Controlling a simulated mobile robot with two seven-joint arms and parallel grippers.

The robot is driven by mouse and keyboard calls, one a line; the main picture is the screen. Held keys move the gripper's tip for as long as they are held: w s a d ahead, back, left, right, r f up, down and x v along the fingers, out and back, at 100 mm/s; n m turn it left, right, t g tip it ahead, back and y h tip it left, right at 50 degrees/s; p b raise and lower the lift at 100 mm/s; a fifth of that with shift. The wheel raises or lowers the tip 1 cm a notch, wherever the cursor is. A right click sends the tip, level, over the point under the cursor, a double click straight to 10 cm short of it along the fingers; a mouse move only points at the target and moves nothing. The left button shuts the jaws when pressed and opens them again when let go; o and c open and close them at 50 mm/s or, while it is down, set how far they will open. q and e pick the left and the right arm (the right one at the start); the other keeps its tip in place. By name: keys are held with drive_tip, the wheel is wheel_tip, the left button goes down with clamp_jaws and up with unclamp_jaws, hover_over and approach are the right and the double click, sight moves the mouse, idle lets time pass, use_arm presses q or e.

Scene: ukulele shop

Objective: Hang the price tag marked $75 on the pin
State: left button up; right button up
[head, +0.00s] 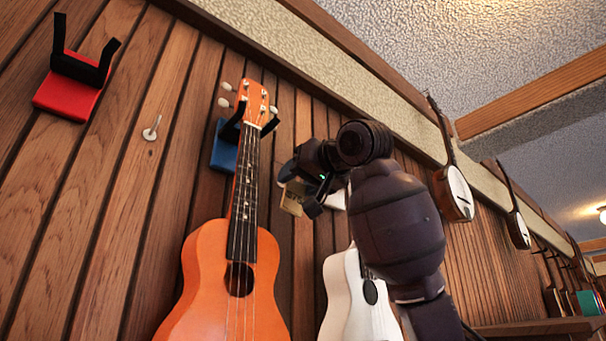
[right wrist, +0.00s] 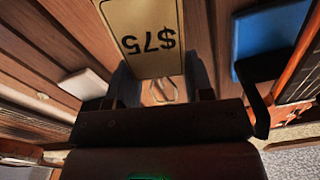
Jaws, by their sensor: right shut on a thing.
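The price tag is a yellow card with a dark border. In the right wrist view the tag (right wrist: 140,38) reads $75 upside down; in the head view it shows small and edge-lit (head: 291,200). My right gripper (head: 305,190) is shut on the tag, in front of the wood wall between the orange and white ukuleles. Its fingers also show in the right wrist view (right wrist: 157,88). A small pale metal piece (right wrist: 162,92) shows between the fingers; I cannot tell whether it is a wall pin. A silver pin (head: 151,130) sticks out of the wall left of the orange ukulele. My left gripper is out of view.
The orange ukulele (head: 205,270) hangs from a blue hanger (head: 224,147). A white ukulele (head: 342,295) hangs partly behind my right arm. An empty red hanger (head: 68,97) is at upper left. A white hanger block (right wrist: 86,83) shows in the right wrist view.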

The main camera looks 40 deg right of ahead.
drive_tip(key=shift+w+p, duration=0.3)
drive_tip(key=shift+w, duration=0.55)
drive_tip(key=shift+w+a+f, duration=0.1)
drive_tip(key=shift+w+f, duration=0.35)
drive_tip(key=shift+w, duration=0.1)
drive_tip(key=shift+f, duration=0.1)
drive_tip(key=shift+w, duration=0.1)
drive_tip(key=o, duration=1)
